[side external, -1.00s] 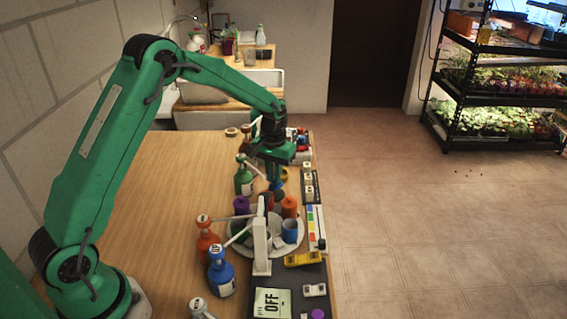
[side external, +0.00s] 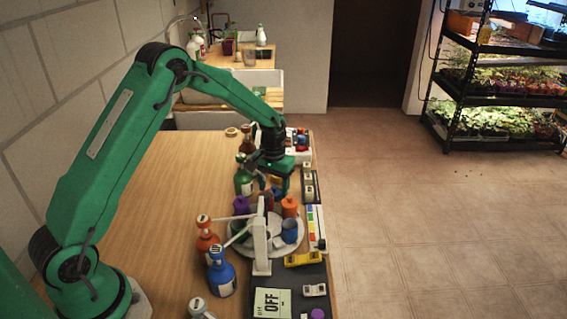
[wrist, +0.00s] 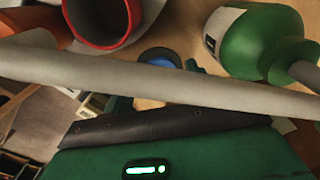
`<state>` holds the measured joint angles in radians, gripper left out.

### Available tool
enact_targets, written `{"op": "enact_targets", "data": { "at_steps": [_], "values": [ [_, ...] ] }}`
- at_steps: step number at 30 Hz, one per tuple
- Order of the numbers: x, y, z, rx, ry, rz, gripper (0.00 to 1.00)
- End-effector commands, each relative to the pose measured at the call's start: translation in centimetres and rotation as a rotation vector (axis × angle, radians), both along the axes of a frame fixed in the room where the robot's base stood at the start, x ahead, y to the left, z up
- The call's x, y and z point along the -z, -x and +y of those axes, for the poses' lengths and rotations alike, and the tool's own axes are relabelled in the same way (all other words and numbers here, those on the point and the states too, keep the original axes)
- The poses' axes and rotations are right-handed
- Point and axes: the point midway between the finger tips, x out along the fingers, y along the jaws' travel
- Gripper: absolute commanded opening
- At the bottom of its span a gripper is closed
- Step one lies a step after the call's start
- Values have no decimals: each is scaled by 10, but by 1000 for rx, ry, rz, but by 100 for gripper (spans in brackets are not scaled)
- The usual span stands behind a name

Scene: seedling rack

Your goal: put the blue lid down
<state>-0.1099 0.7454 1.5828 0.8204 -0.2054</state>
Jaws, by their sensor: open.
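The blue lid (wrist: 160,58) shows in the wrist view as a dark ring with a blue centre on the wooden surface, between a red-rimmed cup and a green bottle; the pale bar across the view cuts off its lower edge. In the side view a small blue patch (side external: 277,190) just under the gripper seems to be the lid. My gripper (side external: 278,184) is open and low over the table, beside the green bottle (side external: 243,179). In the wrist view the pale bar hides much of the fingers, so I cannot tell whether they touch the lid.
A round pale tray (side external: 240,247) with cups stands nearer the camera, with a white post (side external: 261,245) beside it. Orange (side external: 206,240) and blue (side external: 221,274) bottles stand to its left. The table's left side (side external: 160,210) is clear.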

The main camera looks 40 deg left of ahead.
Motion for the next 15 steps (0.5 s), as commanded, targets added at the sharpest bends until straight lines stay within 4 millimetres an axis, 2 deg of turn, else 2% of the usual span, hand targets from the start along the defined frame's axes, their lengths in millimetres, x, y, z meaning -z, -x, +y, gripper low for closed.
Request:
{"op": "enact_targets", "data": {
  "at_steps": [8, 15],
  "values": [
    [-4, -2, -1, 1, -1, -6, 58],
    [-22, -3, -1, 2, -1, -9, 58]
  ]
}}
